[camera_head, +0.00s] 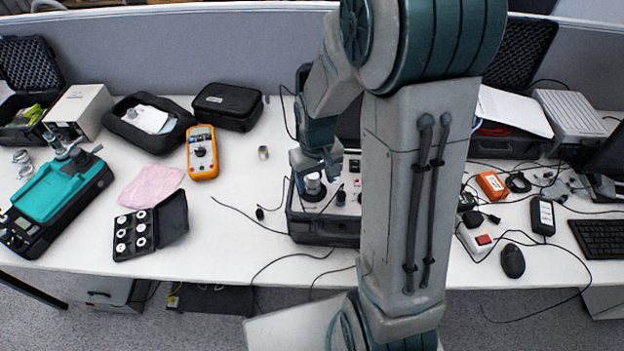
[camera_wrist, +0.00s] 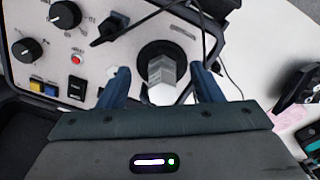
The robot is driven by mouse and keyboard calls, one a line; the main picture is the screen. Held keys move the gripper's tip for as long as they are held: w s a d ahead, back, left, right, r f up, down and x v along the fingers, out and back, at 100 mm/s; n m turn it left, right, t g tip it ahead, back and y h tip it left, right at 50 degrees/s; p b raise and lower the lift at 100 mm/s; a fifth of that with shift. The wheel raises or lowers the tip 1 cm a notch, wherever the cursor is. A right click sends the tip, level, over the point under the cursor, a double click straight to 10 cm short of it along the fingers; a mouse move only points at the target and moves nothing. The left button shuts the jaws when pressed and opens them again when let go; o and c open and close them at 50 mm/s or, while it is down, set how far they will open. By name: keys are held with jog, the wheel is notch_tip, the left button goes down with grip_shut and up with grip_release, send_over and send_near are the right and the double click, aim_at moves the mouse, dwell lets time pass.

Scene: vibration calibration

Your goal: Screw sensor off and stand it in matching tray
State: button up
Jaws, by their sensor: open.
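The sensor is a silver hex-sided piece (camera_wrist: 161,72) standing on the round black mount (camera_wrist: 152,50) of the calibrator panel. In the head view the sensor (camera_head: 313,184) shows small on the calibrator box (camera_head: 325,228), below my gripper. My gripper (camera_wrist: 160,71) is open, with one finger on each side of the sensor and gaps visible; I see no contact. In the head view my gripper (camera_head: 318,168) is partly hidden by its own links. The tray, an open black case (camera_head: 122,252) with several round white-ringed slots, lies left on the table.
A small metal cylinder (camera_head: 263,153) stands on the table near the orange multimeter (camera_head: 202,152). A pink cloth (camera_head: 152,186) lies behind the tray. Loose black cables cross the table around the calibrator. The table between tray and calibrator is mostly clear.

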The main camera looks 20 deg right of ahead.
grip_shut()
jog(key=shift+d+n, duration=0.2)
jog(key=shift+n, duration=1.8)
jog(key=shift+w+d+n+p, duration=0.1)
jog(key=shift+d+n+p, duration=0.1)
jog(key=shift+n, duration=0.4)
jog(key=shift+w+d+n+p, duration=0.1)
jog(key=shift+n+p, duration=0.1)
jog(key=shift+n, duration=0.4)
jog(key=shift+a+n, duration=0.1)
jog(key=shift+n, duration=0.2)
jog(key=shift+r, duration=0.3)
